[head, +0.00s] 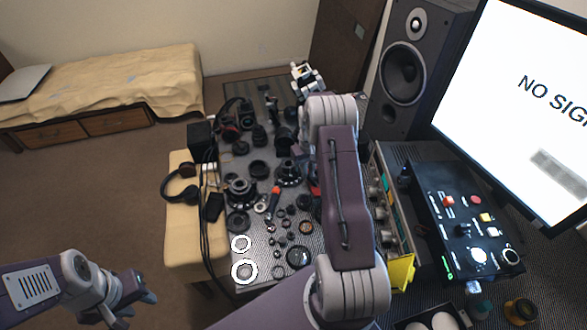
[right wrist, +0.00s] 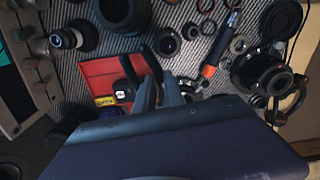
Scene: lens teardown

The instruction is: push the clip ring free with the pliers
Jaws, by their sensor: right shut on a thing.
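My right gripper (right wrist: 160,92) is low over the bench mat, its two dark fingers close together. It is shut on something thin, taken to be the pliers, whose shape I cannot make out. In the head view my own right arm hides this gripper. A black lens body (right wrist: 262,72) lies to the right of the fingers in the right wrist view, apart from them; it also shows in the head view (head: 240,190). I cannot pick out the clip ring. My left gripper (head: 142,292) is off the bench at lower left, its finger gap unclear.
A red item (right wrist: 98,75) lies beside the fingers. An orange-tipped screwdriver (right wrist: 212,62) lies nearby. Small lens parts crowd the mat. Two white rings (head: 243,271) lie at the front left. A speaker (head: 405,75), control box (head: 463,220) and monitor (head: 540,100) bound the right side.

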